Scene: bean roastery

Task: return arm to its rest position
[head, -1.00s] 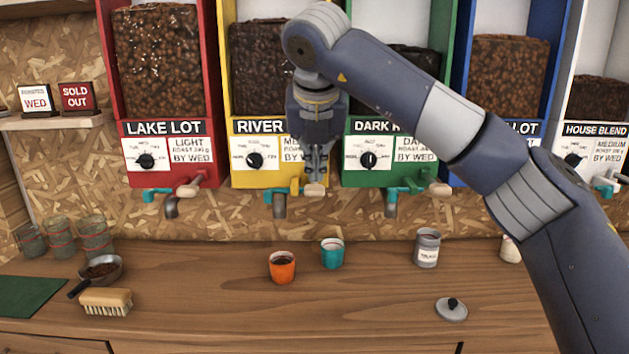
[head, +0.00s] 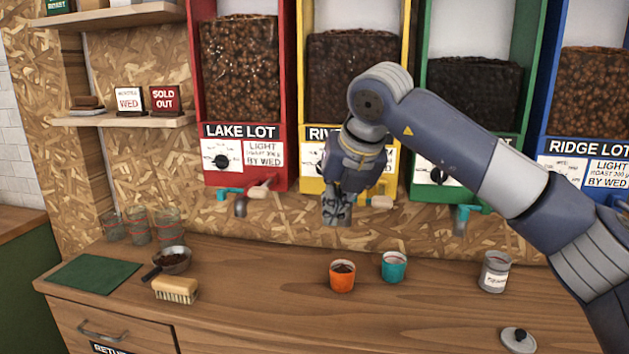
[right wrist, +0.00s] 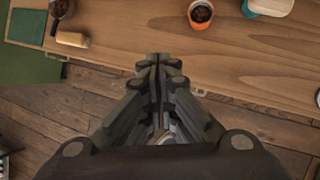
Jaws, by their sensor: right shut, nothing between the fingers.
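My right arm (head: 460,135) comes in from the right in the head view. Its gripper (head: 337,218) points down, shut and empty, in front of the yellow dispenser (head: 312,185) and above the counter. It hides part of that dispenser's label and outlet. In the right wrist view the closed fingers (right wrist: 160,68) show in the middle, with the counter's front edge and the floor below them. My left gripper is not in view.
On the counter (head: 250,300) stand an orange cup (head: 342,277) with dark contents, a teal cup (head: 394,267), a grey canister (head: 494,272), a loose lid (head: 518,340), a brush (head: 175,290), a scoop (head: 172,261) and several glasses (head: 139,227). Bean dispensers line the wall.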

